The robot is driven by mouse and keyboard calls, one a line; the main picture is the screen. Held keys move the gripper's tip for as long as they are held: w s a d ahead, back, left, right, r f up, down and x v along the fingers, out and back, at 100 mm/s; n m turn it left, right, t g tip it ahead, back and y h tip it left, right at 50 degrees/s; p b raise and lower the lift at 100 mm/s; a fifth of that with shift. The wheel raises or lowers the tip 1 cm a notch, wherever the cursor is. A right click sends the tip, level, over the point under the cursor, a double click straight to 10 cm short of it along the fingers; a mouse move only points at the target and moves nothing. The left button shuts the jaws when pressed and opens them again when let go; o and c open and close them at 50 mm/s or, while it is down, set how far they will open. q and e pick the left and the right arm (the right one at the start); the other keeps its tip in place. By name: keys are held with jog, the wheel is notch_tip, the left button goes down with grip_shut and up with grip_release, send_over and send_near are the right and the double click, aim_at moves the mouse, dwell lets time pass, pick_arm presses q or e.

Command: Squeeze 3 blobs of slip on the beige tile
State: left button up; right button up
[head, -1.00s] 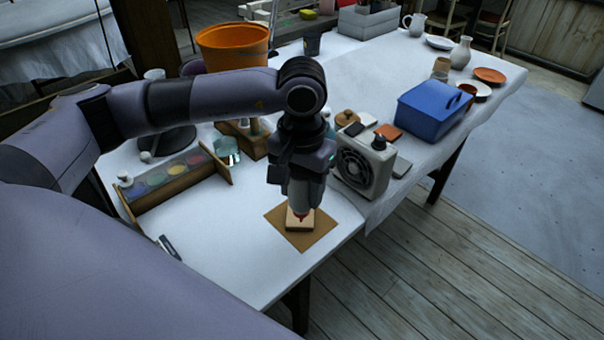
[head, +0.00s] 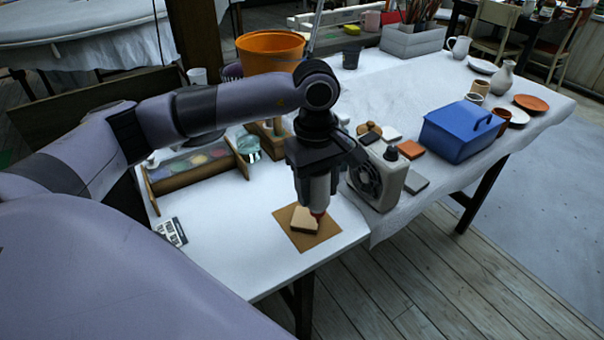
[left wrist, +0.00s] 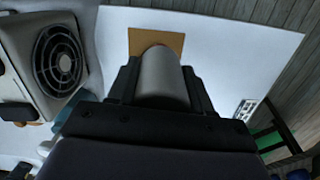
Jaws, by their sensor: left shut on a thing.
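The beige tile (head: 305,220) lies on a brown square board (head: 290,234) near the front edge of the white table. My left gripper (head: 316,188) is above the tile's right side, shut on a pale bottle (head: 320,196) with a red tip pointing down. The tip is over or beside the tile's right edge; I cannot tell whether it touches. In the left wrist view the bottle (left wrist: 162,78) sits between the fingers and hides the tile, with the brown board (left wrist: 150,38) beyond it. No slip on the tile can be made out. My right gripper is not in view.
A grey fan heater (head: 378,178) stands close right of the gripper. A wooden rack of coloured pots (head: 195,180) is to the left, with a small card (head: 172,232) in front. A blue box (head: 458,132) and several tile samples are further right.

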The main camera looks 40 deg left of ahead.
pick_arm(q)
jog(key=w+a+f+n+t+b, duration=0.1)
jog(key=a+n, duration=0.4)
jog(key=n, duration=0.9)
notch_tip(320, 180, down, 2)
jog(key=shift+w+a+f+n+t+b, duration=0.25)
jog(key=shift+w+n+t+b, duration=0.15)
jog(key=shift+w+b, duration=0.55)
jog(key=shift+s, duration=0.1)
jog(key=c, duration=0.5)
